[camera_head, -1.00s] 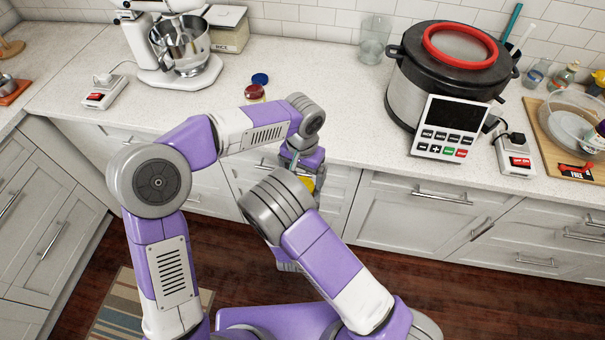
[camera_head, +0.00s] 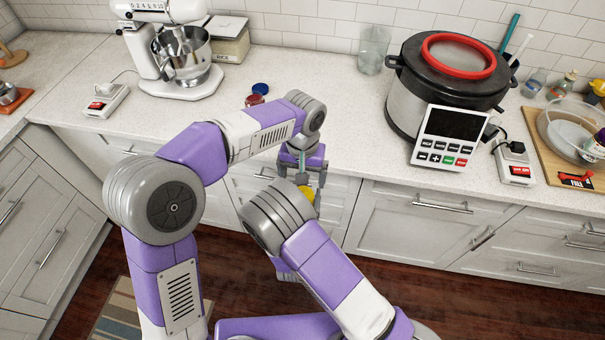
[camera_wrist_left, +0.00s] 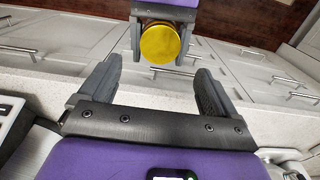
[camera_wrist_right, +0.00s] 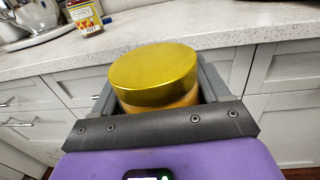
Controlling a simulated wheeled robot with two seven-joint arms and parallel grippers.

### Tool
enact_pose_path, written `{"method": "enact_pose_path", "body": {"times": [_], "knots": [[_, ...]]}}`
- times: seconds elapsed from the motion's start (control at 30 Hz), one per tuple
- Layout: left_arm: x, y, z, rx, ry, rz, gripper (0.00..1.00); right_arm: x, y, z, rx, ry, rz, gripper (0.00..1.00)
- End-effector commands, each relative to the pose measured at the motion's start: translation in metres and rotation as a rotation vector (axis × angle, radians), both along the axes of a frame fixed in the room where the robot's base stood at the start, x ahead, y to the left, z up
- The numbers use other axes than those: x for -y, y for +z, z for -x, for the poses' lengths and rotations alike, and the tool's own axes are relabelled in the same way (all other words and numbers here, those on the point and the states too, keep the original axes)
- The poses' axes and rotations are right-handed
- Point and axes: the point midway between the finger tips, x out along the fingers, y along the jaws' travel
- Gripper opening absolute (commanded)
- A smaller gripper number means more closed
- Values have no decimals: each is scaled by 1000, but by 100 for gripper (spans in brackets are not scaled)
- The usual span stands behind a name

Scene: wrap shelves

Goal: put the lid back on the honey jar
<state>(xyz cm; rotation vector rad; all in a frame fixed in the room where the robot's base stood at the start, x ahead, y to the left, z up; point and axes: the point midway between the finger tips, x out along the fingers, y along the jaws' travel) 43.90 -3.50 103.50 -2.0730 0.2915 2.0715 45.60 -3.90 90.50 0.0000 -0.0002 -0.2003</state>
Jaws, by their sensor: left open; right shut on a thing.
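The honey jar (camera_wrist_right: 160,103) is amber with a round gold lid (camera_wrist_right: 152,73) sitting on its top. My right gripper (camera_wrist_right: 155,82) is shut around the jar and holds it in the air in front of the counter. The gold lid also shows in the head view (camera_head: 306,191), where my right arm partly hides the jar. My left gripper (camera_wrist_left: 158,72) is open and empty. It points at the top of the gold lid (camera_wrist_left: 160,42), with a gap between its fingertips and the lid.
The white counter (camera_head: 330,100) edge runs just behind the grippers. On it are a stand mixer (camera_head: 182,82), small red (camera_head: 255,100) and blue (camera_head: 261,88) items, a glass (camera_head: 374,50) and a large cooker (camera_head: 405,98). Cabinet fronts (camera_head: 425,220) lie below.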

Motion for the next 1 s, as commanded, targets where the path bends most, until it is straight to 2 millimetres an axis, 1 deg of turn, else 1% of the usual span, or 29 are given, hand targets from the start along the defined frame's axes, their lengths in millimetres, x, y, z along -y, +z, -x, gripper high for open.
{"method": "enact_pose_path", "body": {"times": [0.17,0.4,0.53,0.7,0.93,0.97,1.0], "knots": [[-1,-20,1,-5,-1,-2,91,0,1,0,4,0,0,0],[-1,-58,1,-5,-1,-2,91,0,1,0,4,0,0,0],[-1,-71,1,-3,-2,-3,91,0,1,0,4,0,0,0],[0,-79,0,-2,0,-1,91,0,1,0,4,0,0,0],[0,-79,0,-1,-1,0,91,0,1,0,4,0,0,0],[0,-79,0,-1,-1,0,90,0,1,0,4,0,0,0],[0,-79,0,-1,-1,0,84,0,1,0,4,0,0,0]]}}
